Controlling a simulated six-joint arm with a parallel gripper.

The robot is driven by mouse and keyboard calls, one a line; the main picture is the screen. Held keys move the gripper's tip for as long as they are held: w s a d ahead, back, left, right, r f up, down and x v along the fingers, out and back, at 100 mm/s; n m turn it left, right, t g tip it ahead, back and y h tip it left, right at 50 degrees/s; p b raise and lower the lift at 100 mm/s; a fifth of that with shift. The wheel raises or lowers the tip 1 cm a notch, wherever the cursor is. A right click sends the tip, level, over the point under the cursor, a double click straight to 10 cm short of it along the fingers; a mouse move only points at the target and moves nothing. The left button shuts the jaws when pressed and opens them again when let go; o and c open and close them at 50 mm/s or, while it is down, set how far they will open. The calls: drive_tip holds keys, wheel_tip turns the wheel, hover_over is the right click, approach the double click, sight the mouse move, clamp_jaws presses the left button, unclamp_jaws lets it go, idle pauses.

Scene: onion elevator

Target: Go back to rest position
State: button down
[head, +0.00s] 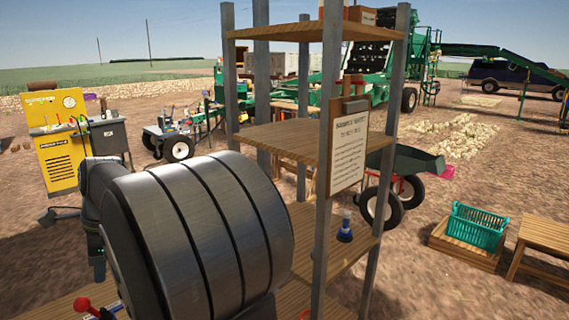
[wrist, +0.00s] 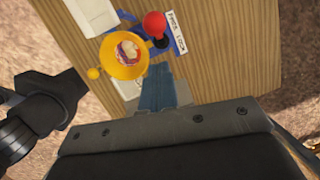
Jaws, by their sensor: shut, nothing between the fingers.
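In the wrist view my gripper (wrist: 158,85) points down past its grey bolted plate. Its fingers look shut and empty, above a wooden board. Just beyond the fingertips is a round yellow part (wrist: 104,58) with a red and white middle. Beside it stands a red ball knob (wrist: 154,23) next to a small white label (wrist: 179,32). I cannot tell whether the fingers touch anything. In the head view my large grey arm link fills the lower left and hides the gripper. A red knob (head: 82,304) shows at the bottom left.
A wooden shelf (head: 290,140) with metal posts stands close on the right of my arm, with a sign (head: 349,150) and a blue item (head: 345,230). A yellow cabinet (head: 58,150) is at left. A green crate (head: 475,228) sits at right.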

drive_tip(key=w+d+f+g+y, duration=0.1)
drive_tip(key=w+f+g+y, duration=0.2)
drive_tip(key=f+g+y, duration=0.1)
drive_tip(key=shift+d+f, duration=0.3)
drive_tip(key=shift+f, duration=0.3)
idle(0.4)
